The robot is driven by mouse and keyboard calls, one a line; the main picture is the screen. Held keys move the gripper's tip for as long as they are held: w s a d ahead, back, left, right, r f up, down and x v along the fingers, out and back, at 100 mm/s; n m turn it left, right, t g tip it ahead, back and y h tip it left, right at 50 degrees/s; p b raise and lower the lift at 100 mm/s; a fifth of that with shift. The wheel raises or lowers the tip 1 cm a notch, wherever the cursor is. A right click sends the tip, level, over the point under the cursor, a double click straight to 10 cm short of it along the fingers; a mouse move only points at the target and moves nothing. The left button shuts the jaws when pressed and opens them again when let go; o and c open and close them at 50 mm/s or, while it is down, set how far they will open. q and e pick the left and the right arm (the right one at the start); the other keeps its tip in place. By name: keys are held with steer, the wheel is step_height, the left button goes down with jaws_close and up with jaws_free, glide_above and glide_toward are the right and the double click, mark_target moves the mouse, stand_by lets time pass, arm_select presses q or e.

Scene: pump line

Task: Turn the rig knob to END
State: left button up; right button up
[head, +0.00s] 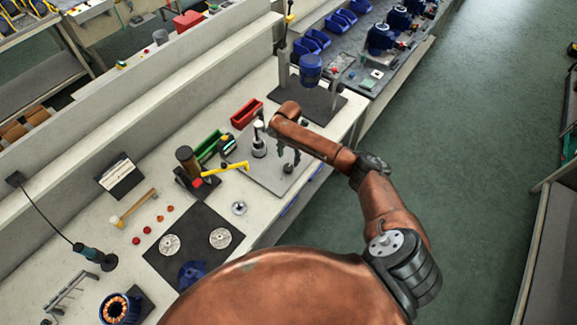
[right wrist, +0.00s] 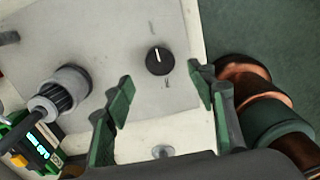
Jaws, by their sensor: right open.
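The rig knob (right wrist: 159,61) is a round black dial on a light grey plate (right wrist: 110,35). Its white pointer line points toward the top of the right wrist view. Small marks sit above and below it, too small to read. My right gripper (right wrist: 161,84) is open, its green-padded fingers on either side of the knob's line and apart from it. In the head view the knob (head: 288,168) shows as a small dark spot on the plate under my right gripper (head: 286,155). My left gripper is not in view.
A grey ribbed cylinder fitting (right wrist: 62,90) stands on the plate beside the knob. A yellow-handled tool (head: 228,168), a green bin (head: 208,146) and a red bin (head: 246,113) stand nearby. A dark mat (head: 194,245) with metal discs lies toward the front. The bench edge is close on the right.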

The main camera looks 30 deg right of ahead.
mark_target(288, 167)
step_height(288, 167, down, 7)
stand_by(0.3)
steer(key=shift+c, duration=0.2)
steer(key=c, duration=1.1)
